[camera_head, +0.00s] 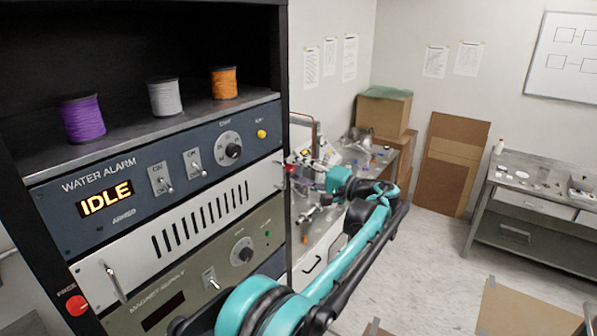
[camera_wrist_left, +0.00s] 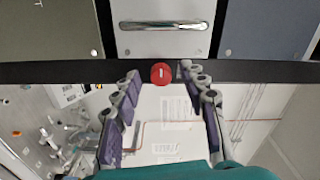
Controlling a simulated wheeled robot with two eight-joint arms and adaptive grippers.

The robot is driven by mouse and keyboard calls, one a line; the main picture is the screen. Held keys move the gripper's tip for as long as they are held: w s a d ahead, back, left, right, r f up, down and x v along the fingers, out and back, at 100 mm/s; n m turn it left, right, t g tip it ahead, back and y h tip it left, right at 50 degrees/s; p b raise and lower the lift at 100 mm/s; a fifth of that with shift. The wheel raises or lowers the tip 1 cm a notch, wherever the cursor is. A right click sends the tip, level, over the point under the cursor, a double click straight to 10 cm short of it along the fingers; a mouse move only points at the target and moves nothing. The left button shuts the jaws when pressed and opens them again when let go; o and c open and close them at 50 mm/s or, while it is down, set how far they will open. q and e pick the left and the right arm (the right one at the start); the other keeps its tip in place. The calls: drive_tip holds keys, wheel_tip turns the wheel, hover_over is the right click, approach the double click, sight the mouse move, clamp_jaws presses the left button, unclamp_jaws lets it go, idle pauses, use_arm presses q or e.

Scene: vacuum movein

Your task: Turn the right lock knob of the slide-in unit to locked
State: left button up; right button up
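The slide-in unit (camera_head: 203,224) is the pale panel with dark vent slots, seated in the rack between two darker units. Its right lock knob (camera_head: 291,169) is a small red disc on the rack's right post, partly hidden by my gripper. The left wrist view shows this knob (camera_wrist_left: 161,73) face-on, with a short pale mark upright in that picture. My left gripper (camera_head: 305,174) is at the right post. In the wrist view the left gripper (camera_wrist_left: 163,82) is open, its fingertips apart on either side of the knob; contact is unclear. My right gripper is not in view.
A red left knob (camera_head: 77,305) sits on the left post. A metal handle (camera_wrist_left: 163,25) is near the right knob. Purple (camera_head: 82,118), grey (camera_head: 164,97) and orange (camera_head: 223,82) spools stand on the shelf above. A cluttered bench stands behind my arm; open floor lies to the right.

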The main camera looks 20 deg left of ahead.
use_arm(q)
drive_tip(key=v, duration=1.2)
